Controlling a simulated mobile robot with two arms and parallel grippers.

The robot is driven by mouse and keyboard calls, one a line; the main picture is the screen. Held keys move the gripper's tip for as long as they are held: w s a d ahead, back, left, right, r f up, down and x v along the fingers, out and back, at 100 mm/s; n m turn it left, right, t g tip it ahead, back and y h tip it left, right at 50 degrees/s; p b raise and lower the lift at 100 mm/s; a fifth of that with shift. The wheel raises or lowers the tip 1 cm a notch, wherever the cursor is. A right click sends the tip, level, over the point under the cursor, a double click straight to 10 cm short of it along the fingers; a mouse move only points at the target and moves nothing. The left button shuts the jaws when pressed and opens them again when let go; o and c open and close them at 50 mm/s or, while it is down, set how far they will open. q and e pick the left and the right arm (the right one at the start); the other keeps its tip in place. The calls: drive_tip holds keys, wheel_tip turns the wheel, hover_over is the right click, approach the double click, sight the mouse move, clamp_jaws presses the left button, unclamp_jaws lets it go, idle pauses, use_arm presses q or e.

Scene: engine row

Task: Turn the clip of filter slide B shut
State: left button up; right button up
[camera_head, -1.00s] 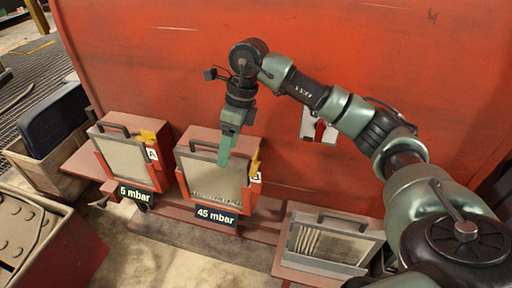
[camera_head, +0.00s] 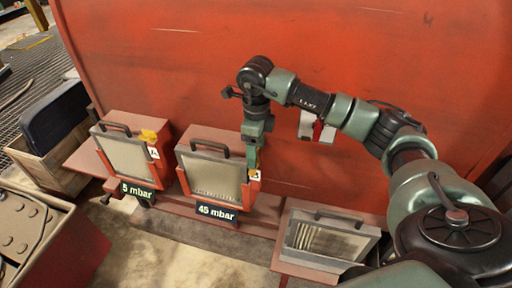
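Filter slide B (camera_head: 210,174) is a red-framed box with a pale filter panel and a dark handle, standing in the middle above the "45 mbar" display (camera_head: 217,211). Its B label (camera_head: 255,175) is at its right edge. My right gripper (camera_head: 252,166) points down at that right edge, over the place of the yellow clip. The fingers hide most or all of the clip, so I cannot tell how it is turned or whether they touch it. I cannot see a gap between the fingers. My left gripper is not in view.
Filter slide A (camera_head: 125,155), with its yellow clip (camera_head: 148,136), stands to the left above a "5 mbar" display (camera_head: 136,190). A loose filter panel (camera_head: 325,240) lies on a red shelf at lower right. A wooden crate (camera_head: 45,160) is at far left. The red wall (camera_head: 160,60) rises behind.

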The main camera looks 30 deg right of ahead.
drive_tip(key=c, duration=1.4)
drive_tip(key=shift+o, duration=0.2)
drive_tip(key=m+b, duration=0.2)
drive_tip(key=m, duration=0.1)
drive_tip(key=shift+m, duration=0.3)
drive_tip(key=m+b, duration=0.1)
drive_tip(key=m, duration=0.3)
drive_tip(key=shift+m, duration=0.3)
drive_tip(key=m+b, duration=0.1)
drive_tip(key=m, duration=0.8)
drive_tip(key=shift+r+m+b, duration=0.1)
drive_tip(key=shift+m+b, duration=0.2)
drive_tip(key=shift+b, duration=0.1)
drive_tip(key=shift+w, duration=0.1)
